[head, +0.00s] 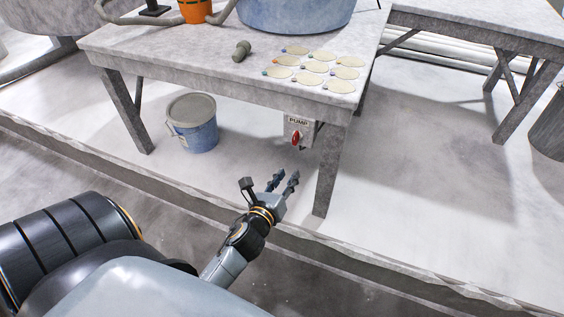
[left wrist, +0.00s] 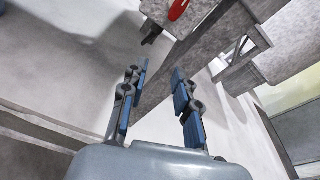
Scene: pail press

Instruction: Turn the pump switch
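The pump switch (head: 296,138) is a red handle on a pale box (head: 299,123) labelled PUMP, fixed under the table's front edge near the right front leg. The red handle also shows at the top of the left wrist view (left wrist: 178,9). My left gripper (head: 284,180) is below and slightly left of the switch in the head view, apart from it. Its fingers (left wrist: 160,85) are spread, with nothing between them. My right gripper is not in view.
The table (head: 200,62) carries a large blue tub (head: 295,14), an orange pail (head: 195,10), a grey-green cylinder (head: 241,51) and several pale discs. A lidded blue bucket (head: 193,122) stands beneath. The table leg (head: 328,170) is close to my left gripper's right.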

